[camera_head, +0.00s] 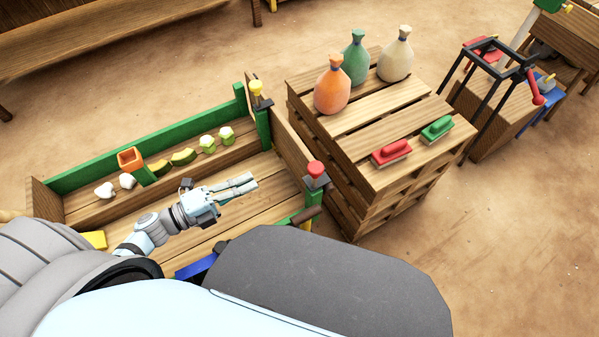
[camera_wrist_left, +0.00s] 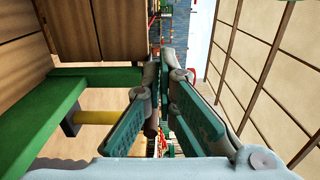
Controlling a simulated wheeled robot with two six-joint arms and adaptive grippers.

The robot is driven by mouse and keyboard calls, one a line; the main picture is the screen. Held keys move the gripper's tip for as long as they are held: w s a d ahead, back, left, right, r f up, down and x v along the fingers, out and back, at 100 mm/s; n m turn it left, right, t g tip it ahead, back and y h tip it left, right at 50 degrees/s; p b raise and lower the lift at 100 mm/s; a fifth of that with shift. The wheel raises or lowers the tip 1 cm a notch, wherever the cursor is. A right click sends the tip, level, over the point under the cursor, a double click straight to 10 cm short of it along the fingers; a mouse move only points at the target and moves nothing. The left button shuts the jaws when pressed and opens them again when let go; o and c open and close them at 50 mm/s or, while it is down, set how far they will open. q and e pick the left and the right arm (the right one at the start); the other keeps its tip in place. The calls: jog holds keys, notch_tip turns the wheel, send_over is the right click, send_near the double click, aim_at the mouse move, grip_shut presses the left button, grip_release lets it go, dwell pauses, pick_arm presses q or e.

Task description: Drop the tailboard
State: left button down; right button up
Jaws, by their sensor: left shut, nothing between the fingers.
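The tailboard (camera_head: 291,150) is a wooden board across the right end of the green-framed cart (camera_head: 278,178) and stands upright. A yellow knob (camera_head: 257,87) sits at its far end and a red knob (camera_head: 316,168) at its near end. My left gripper (camera_head: 254,182) is shut and empty above the cart's plank floor, left of the tailboard and apart from it. In the left wrist view its two fingers (camera_wrist_left: 164,112) show, with a green bar and a yellow peg (camera_wrist_left: 95,117) to their left. My right gripper is not in view.
A pallet stack (camera_head: 408,150) stands close beyond the tailboard, bearing orange, green and cream sacks and red and green brushes. Vegetables and an orange box (camera_head: 130,159) lie along the cart's far side. A black frame with a red handle (camera_head: 537,88) stands further right.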

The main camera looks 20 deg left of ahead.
pick_arm(q)
jog(key=f+x, duration=0.2)
jog(key=x, duration=1.2)
jog(key=shift+b, duration=0.35)
